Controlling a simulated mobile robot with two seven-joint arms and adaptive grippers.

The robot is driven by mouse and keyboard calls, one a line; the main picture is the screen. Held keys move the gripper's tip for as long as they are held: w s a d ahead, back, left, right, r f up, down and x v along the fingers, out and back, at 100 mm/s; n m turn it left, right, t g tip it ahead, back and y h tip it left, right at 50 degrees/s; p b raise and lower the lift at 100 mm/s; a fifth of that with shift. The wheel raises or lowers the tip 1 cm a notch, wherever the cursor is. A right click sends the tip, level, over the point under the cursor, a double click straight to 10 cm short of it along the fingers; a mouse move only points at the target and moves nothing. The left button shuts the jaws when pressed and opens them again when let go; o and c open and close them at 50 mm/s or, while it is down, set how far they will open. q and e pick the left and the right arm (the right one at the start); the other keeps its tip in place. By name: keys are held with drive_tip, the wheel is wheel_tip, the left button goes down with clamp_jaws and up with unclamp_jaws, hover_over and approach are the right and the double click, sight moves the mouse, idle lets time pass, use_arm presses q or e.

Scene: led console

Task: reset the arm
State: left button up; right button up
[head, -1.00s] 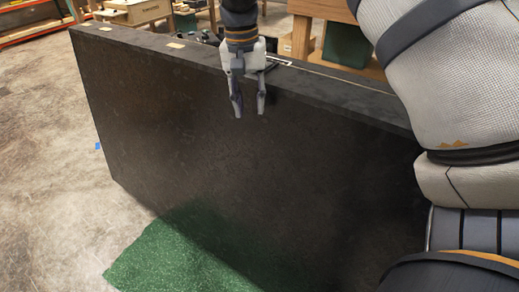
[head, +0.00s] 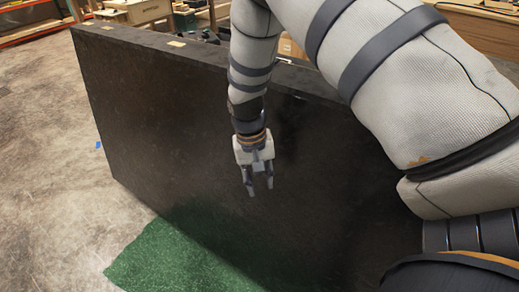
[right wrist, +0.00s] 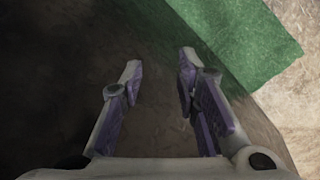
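My right gripper (head: 259,190) hangs pointing down in front of the dark face of the console (head: 180,130) in the head view. Its fingers are apart with nothing between them. My right arm comes in from the right and hides part of the console's top edge and right side. My left gripper is not in view.
A green mat (head: 175,258) lies on the floor at the console's foot; it also shows in the right wrist view (right wrist: 240,38). Bare concrete floor (head: 45,170) is open at left. Shelves and wooden boxes (head: 140,10) stand behind the console.

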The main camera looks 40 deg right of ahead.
idle(0.3)
drive_tip(key=s+a+f+n, duration=0.2)
drive_tip(key=s+a+f, duration=0.1)
drive_tip(key=s+f, duration=0.6)
drive_tip(key=s+a+f+n, duration=0.1)
drive_tip(key=s+a+n, duration=0.1)
drive_tip(key=s, duration=0.9)
drive_tip(key=s+a+f+n+g+y, duration=0.1)
drive_tip(key=s+a, duration=0.3)
drive_tip(key=s, duration=0.7)
drive_tip(key=shift+s+n, duration=0.2)
drive_tip(key=shift+n, duration=0.2)
